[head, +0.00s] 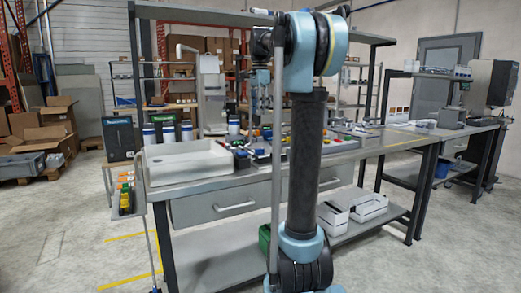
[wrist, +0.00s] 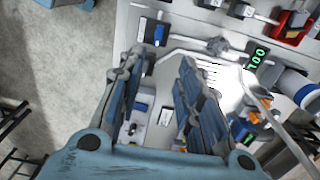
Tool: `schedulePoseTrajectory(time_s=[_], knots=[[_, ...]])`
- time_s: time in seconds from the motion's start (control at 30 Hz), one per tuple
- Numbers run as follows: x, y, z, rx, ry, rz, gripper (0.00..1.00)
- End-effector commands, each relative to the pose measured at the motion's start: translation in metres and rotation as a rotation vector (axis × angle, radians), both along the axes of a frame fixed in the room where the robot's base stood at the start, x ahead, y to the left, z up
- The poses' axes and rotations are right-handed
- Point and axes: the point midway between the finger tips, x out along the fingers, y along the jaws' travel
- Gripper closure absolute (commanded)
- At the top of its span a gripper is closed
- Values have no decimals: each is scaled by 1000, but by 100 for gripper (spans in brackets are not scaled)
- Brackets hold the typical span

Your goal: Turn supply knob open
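My gripper (wrist: 160,60) is open, its two dark ridged fingers apart with nothing between them. It points at a light panel or bench top with several fittings. A grey valve-like fitting (wrist: 216,45) with a pipe sits ahead and right of the fingertips; I cannot tell whether it is the supply knob. A green lit display (wrist: 257,57) is beside it. In the head view my gripper (head: 258,88) hangs above the workbench (head: 365,149), partly behind my arm. No knob is clearly marked as the supply there; small coloured parts on the bench are too small to tell.
A white tray (head: 187,160) stands on the bench's left. Several canisters (head: 187,132) stand behind it. A red part (wrist: 292,25) and a blue-white cylinder (wrist: 296,85) are right of my gripper. Shelving posts rise behind the bench. The floor at left is partly clear.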

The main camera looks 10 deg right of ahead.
Motion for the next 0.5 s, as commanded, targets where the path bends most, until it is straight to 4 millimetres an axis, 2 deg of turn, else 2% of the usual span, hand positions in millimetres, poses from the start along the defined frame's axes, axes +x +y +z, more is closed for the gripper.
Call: schedulePoseTrajectory(time_s=[0.17, 0.5], knots=[[0, 0, -23, 0, 0, 1, 68], [-1, 0, -82, 0, 0, 2, 68]])
